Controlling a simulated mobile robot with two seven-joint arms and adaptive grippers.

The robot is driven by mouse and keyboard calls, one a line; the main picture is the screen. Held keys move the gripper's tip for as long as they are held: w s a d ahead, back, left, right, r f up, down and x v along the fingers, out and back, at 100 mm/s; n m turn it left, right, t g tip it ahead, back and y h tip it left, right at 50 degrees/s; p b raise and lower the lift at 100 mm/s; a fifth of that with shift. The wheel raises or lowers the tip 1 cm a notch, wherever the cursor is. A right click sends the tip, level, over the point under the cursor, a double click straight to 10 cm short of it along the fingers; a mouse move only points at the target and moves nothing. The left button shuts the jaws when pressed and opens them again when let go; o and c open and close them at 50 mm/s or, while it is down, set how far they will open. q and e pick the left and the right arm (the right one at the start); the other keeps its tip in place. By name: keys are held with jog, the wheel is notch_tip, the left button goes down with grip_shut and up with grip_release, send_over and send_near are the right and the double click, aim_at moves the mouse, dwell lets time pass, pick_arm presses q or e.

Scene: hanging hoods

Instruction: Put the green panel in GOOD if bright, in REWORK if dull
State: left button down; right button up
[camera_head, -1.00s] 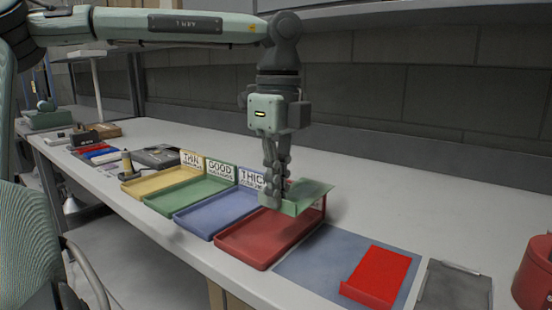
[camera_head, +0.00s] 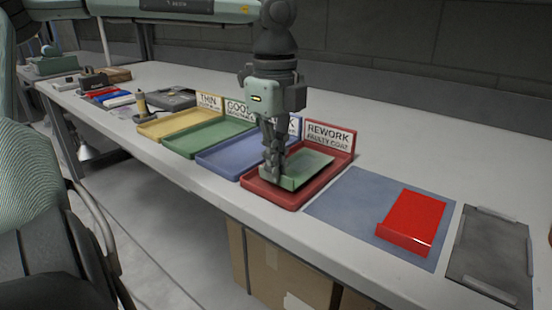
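The green panel (camera_head: 308,169) is a flat piece with a raised near edge, and its face looks pale and soft. My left gripper (camera_head: 274,176) is shut on its left edge and holds it low, over or in the red tray. I cannot tell whether the panel touches the tray floor. The red tray (camera_head: 275,199) has a sign reading REWORK, FAULTY COAT (camera_head: 328,137). The green tray (camera_head: 185,148) has a GOOD sign (camera_head: 238,109), partly covered by my gripper. My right gripper is not in view.
A yellow THIN tray (camera_head: 160,127) and an empty blue tray (camera_head: 215,160) stand to the left. A glossy red panel (camera_head: 411,219) lies on a blue-grey mat (camera_head: 340,205), right of the red tray. A dark plate (camera_head: 492,255) lies further right.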

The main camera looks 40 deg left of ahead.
pick_arm(q)
jog(key=shift+b, duration=0.3)
dwell(0.4)
dwell(0.3)
jog(key=shift+f+b, duration=0.65)
jog(key=shift+f, duration=0.05)
jog(key=c, duration=1.6)
grip_release()
jog(key=shift+r, duration=0.1)
jog(key=shift+c, duration=0.2)
notch_tip(320, 180, up, 12)
